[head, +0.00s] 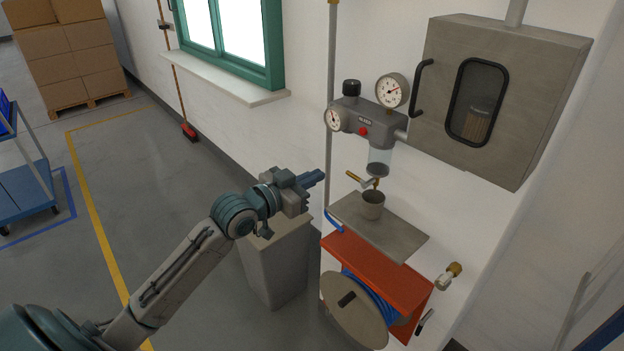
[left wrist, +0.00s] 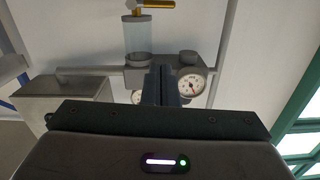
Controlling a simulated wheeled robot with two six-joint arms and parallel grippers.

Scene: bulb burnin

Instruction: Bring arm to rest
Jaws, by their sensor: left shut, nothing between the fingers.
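My left arm comes in from the lower left in the head view. Its gripper (head: 316,178) is shut and empty, held in the air to the left of the regulator unit and above a grey pedestal. In the left wrist view the shut fingers (left wrist: 166,88) stand in front of the regulator, with nothing between them. The grey regulator (head: 362,118) on the wall has two gauges and a clear bowl (head: 378,161). A small cup (head: 372,204) stands on a metal shelf (head: 408,240) below a brass valve (head: 370,182). My right gripper is not in view.
A grey cabinet (head: 550,75) with a dark window hangs on the wall at the upper right. Below the shelf is a red bracket (head: 390,270) with a hose reel (head: 350,310). The grey pedestal (head: 275,265) stands under my gripper.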

